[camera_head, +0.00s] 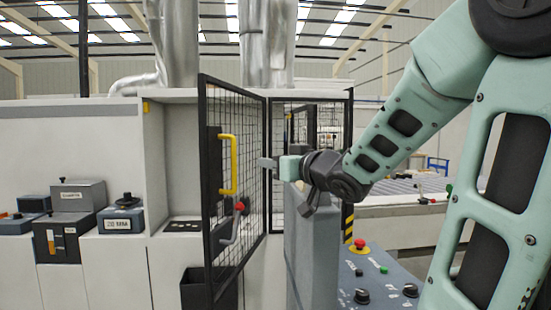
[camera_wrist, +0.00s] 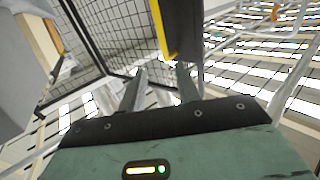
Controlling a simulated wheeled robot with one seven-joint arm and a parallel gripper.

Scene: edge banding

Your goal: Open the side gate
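The side gate (camera_head: 250,118) is a black-framed mesh panel. It stands at an angle to the machine front, swung out, with its left edge nearer to me. A yellow handle (camera_head: 228,165) and a red-knobbed lever (camera_head: 236,222) are on its left part. My gripper (camera_head: 266,163) is at the gate's right edge, to the right of the handle and apart from it. In the wrist view the two fingers (camera_wrist: 161,88) are spread with nothing visible between them. The yellow handle (camera_wrist: 161,26) and its black plate (camera_wrist: 186,28) are beyond the right finger; contact with the plate cannot be told.
A second mesh panel (camera_head: 335,118) stands behind my gripper. A grey cabinet (camera_head: 311,250) and a control panel with a red button (camera_head: 360,244) are below my arm. A dark bin (camera_head: 195,290) is low beside the gate. Control boxes (camera_head: 78,197) are at left.

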